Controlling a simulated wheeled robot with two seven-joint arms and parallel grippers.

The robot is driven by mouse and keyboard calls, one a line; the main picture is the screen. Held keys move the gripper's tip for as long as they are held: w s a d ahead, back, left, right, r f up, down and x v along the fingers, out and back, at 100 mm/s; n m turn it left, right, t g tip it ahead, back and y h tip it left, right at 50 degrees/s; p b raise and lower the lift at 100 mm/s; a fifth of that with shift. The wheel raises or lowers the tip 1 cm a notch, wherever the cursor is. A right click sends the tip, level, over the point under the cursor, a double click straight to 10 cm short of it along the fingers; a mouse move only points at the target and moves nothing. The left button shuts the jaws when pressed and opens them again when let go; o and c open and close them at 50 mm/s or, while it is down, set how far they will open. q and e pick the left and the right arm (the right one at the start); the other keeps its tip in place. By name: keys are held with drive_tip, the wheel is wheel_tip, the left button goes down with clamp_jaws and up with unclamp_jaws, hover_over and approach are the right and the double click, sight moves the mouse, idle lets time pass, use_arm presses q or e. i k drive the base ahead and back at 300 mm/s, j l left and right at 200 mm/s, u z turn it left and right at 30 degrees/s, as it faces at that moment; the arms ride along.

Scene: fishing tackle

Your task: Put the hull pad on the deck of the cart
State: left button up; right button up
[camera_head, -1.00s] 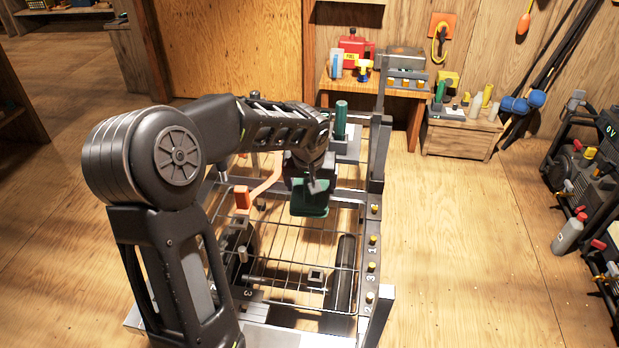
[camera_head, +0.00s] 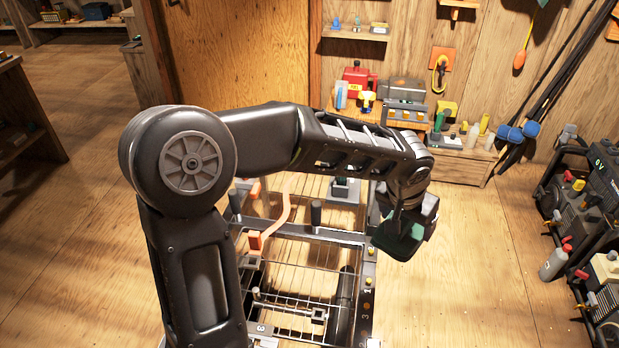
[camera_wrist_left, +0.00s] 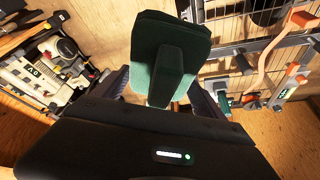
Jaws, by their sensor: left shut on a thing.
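My left gripper (camera_head: 412,208) is shut on the handle of the green hull pad (camera_head: 400,243). In the left wrist view the gripper (camera_wrist_left: 163,98) has its fingers around the handle, and the pad's broad green block (camera_wrist_left: 172,42) juts out beyond them. In the head view the pad hangs at the right side of the cart (camera_head: 368,268), overlapping its right rail. I cannot tell its exact height. The cart is a metal frame with wire grids (camera_head: 290,262). My arm hides part of its far end. My right gripper is not in view.
An orange curved strap (camera_head: 281,210) and a dark upright post (camera_head: 316,212) stand on the cart. A dark roller (camera_head: 346,300) lies along its right side. Machines (camera_head: 592,205) stand at far right. Floor between them and the cart is clear. A cluttered bench (camera_head: 390,112) stands behind.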

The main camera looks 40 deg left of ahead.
sight(294, 199)
drive_tip(key=i+l+u, duration=0.1)
drive_tip(key=l, duration=0.3)
drive_tip(key=i+l+u, duration=0.1)
drive_tip(key=l, duration=0.35)
drive_tip(key=i+l+u, duration=1.7)
drive_tip(key=i+l, duration=0.3)
